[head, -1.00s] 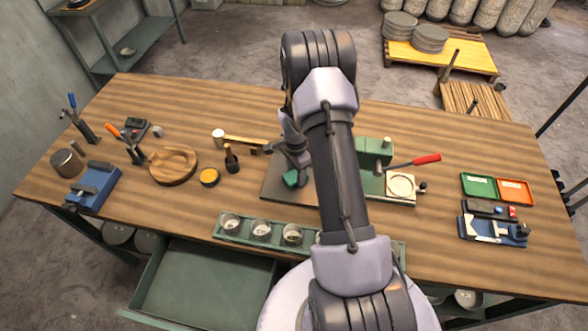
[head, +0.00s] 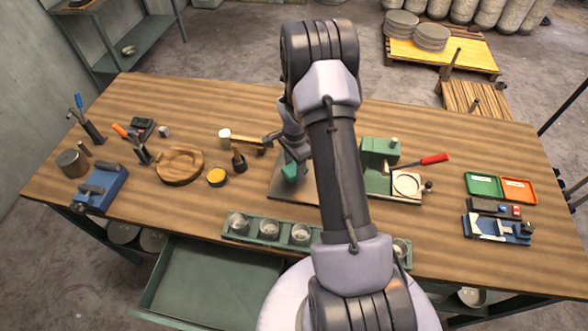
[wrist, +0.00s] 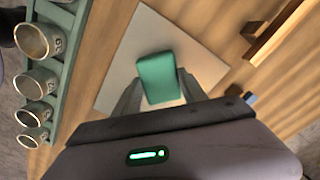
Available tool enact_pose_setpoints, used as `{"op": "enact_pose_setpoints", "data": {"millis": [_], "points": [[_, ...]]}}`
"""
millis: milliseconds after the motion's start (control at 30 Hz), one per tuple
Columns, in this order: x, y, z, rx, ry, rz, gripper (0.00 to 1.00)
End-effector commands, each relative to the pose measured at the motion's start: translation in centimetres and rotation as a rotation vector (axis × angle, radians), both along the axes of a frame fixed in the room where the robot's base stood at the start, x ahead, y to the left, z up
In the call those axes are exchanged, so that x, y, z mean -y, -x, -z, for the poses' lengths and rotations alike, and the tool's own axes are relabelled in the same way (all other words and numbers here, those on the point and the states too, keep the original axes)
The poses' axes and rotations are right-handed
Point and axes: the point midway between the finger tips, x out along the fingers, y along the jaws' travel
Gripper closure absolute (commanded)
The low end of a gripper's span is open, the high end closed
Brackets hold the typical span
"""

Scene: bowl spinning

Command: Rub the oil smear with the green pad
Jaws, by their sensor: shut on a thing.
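My gripper (wrist: 159,92) is shut on the green pad (wrist: 158,78), with one finger on each side of it. The pad is over the flat grey plate (wrist: 139,38) on the bench. In the head view the pad (head: 294,171) shows just left of my arm, over the plate (head: 285,193). I cannot tell whether the pad touches the plate. I see no oil smear on the bare parts of the plate; the pad, gripper and arm hide the rest.
A green rack of metal cups (head: 268,231) runs along the bench front. A green press with a red handle (head: 434,159) stands right of my arm. A yellow-topped tin (head: 216,176), a small dark bottle (head: 238,160) and a mallet (head: 243,141) lie to the left.

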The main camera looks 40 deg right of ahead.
Motion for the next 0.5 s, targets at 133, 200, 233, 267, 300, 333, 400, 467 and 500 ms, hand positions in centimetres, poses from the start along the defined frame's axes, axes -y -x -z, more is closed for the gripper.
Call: {"op": "enact_pose_setpoints", "data": {"millis": [133, 200, 233, 267, 300, 333, 400, 467, 500], "points": [[0.1, -0.1, -1.6, 0.002, 0.001, -0.003, 0.95], [0.2, -0.2, -2.2, 0.001, 0.001, -0.003, 0.95], [0.2, -0.2, -2.5, 0.001, 0.001, -0.004, 0.95], [0.2, -0.2, -2.8, 0.001, 0.001, -0.005, 0.95], [0.2, -0.2, -3.1, 0.001, 0.001, -0.006, 0.95], [0.3, -0.2, -3.4, 0.002, 0.001, -0.006, 0.95], [0.3, -0.3, -4.0, 0.002, 0.001, -0.008, 0.95], [0.3, -0.3, -4.5, 0.002, 0.001, -0.009, 0.95], [0.3, -0.3, -4.7, 0.001, 0.001, -0.009, 0.95]]}}
